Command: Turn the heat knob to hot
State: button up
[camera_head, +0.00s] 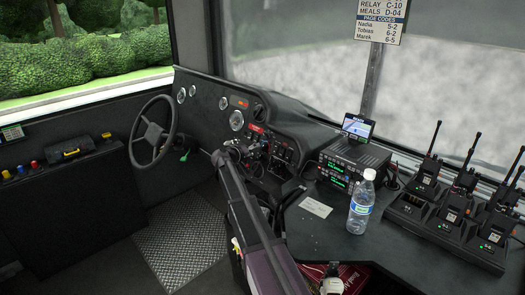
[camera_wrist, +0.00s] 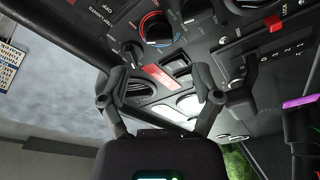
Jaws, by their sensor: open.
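A black round knob (camera_wrist: 158,29) with a blue and red arc around it sits on the dark dash panel, near the top of the wrist view; it looks like the heat knob. The printing beside it is rotated and too small to read. My gripper (camera_wrist: 158,88) is open and empty, with its two fingers apart below the knob in the wrist view and not touching it. In the head view my gripper (camera_head: 240,150) is in front of the dash panel right of the steering wheel, and my arm hides part of that panel.
A smaller black knob (camera_wrist: 133,51) sits beside the heat knob. A red label (camera_wrist: 158,76) and a switch (camera_wrist: 181,66) are close to the fingers. In the head view, a radio stack (camera_head: 352,163), a water bottle (camera_head: 360,207) and charging handheld radios (camera_head: 447,205) occupy the right-hand counter.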

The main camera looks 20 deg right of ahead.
aim_at(262, 148)
jog(key=shift+b+x, duration=0.7)
jog(key=shift+x, duration=2.7)
grip_shut()
